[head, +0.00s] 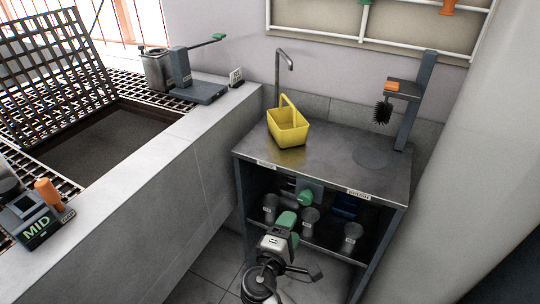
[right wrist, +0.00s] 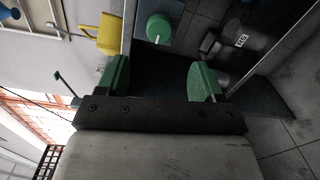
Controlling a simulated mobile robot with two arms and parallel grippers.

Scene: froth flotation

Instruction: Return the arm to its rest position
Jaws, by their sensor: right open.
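My right arm comes up from the bottom middle of the head view, and its gripper (head: 289,228) is in front of the open shelf of a metal cabinet (head: 310,160). In the right wrist view the two green fingers of this gripper (right wrist: 160,80) stand wide apart, with nothing between them. A grey device with a round green knob (head: 305,197) sits in the cabinet, beyond the gripper; its knob also shows in the right wrist view (right wrist: 160,28). My left gripper is in neither view.
Several grey cups (head: 352,238) stand on the shelf around the gripper. A yellow basket (head: 288,126) and a brush stand (head: 403,100) are on the cabinet top. At left, a concrete ledge (head: 140,195) borders a grated pit (head: 100,150). The tiled floor before the cabinet looks clear.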

